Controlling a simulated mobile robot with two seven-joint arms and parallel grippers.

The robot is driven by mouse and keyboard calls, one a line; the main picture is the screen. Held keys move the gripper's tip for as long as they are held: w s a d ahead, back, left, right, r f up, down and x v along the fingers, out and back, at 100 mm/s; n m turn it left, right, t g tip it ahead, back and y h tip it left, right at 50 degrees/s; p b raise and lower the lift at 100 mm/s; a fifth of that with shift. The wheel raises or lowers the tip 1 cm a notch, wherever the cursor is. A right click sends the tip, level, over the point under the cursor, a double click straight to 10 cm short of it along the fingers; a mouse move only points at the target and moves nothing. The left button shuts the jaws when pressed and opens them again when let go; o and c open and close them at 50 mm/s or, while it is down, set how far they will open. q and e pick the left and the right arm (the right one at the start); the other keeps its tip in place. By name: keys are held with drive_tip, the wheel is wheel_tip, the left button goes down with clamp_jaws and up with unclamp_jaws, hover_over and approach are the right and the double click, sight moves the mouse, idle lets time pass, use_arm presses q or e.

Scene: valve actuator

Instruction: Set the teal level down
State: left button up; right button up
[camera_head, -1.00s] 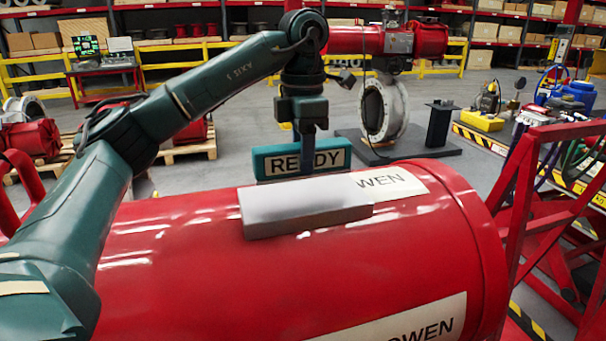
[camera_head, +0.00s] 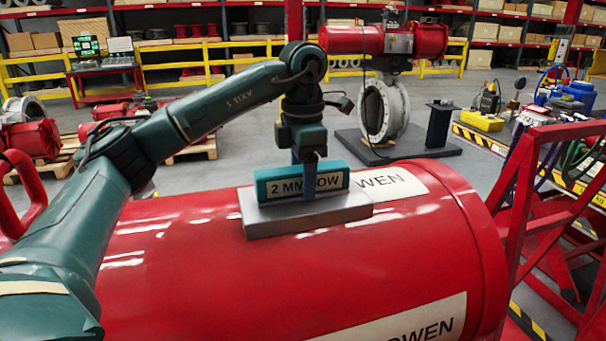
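The teal level (camera_head: 272,187) is a short bar with a pale label that reads "2 MM", then a word partly hidden by a gripper finger. It appears to rest along the top of the grey block (camera_head: 310,215), roughly level, though the contact line is hard to judge. The block lies on the large red cylinder (camera_head: 200,270). My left gripper (camera_head: 309,180) points down from above and is shut on the level near its middle, one finger crossing the label. My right gripper does not show.
A white label (camera_head: 392,184) lies on the cylinder right of the block. A red frame (camera_head: 530,170) stands at the right. Behind are a grey valve ring (camera_head: 384,110) on a dark base and a yellow case (camera_head: 482,121). Open floor lies behind the cylinder.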

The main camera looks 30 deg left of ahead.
use_arm(q)
wheel_tip(320, 180, up, 12)
drive_tip(key=shift+r, duration=0.15)
idle(0.7)
idle(0.5)
